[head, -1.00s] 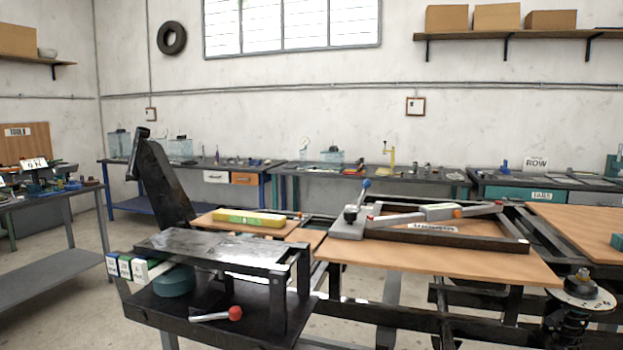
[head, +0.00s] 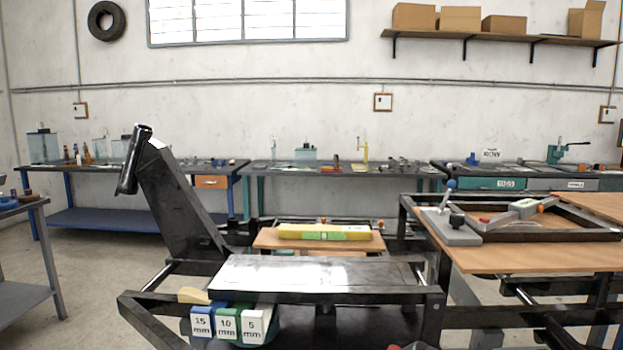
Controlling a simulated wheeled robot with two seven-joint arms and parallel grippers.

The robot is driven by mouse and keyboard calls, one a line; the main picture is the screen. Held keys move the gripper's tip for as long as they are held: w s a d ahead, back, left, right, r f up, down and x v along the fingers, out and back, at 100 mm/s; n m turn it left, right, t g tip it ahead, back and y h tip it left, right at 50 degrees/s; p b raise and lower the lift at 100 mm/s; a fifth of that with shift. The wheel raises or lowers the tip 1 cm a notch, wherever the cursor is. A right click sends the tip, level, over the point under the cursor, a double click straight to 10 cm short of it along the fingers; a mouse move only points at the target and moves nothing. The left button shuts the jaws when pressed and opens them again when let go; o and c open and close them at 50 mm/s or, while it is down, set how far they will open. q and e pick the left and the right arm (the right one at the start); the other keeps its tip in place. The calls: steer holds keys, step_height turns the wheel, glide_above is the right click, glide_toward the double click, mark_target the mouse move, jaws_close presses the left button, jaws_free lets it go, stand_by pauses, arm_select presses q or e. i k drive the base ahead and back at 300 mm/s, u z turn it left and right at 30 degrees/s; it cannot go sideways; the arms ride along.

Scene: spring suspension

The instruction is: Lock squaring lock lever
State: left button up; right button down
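A lever with a blue knob (head: 451,184) stands tilted on a grey block (head: 450,229) at the right, beside the near left corner of a black rectangular frame (head: 545,237). A black knob sits on the same block. A grey bar with an orange end (head: 521,208) lies across the frame. Whether the blue-knobbed lever is the squaring lock lever I cannot tell. Only a sliver of red shows at the bottom edge, right of the gauge blocks. Neither of my grippers is in view.
A black-framed bench (head: 320,276) fills the front, with 15, 10 and 5 mm blocks (head: 228,324) at its near edge. A slanted black post (head: 178,200) rises at left. A yellow level (head: 324,232) lies on a wooden board behind. Open floor lies at left.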

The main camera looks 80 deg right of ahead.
mark_target(450, 184)
steer(key=z, duration=1.85)
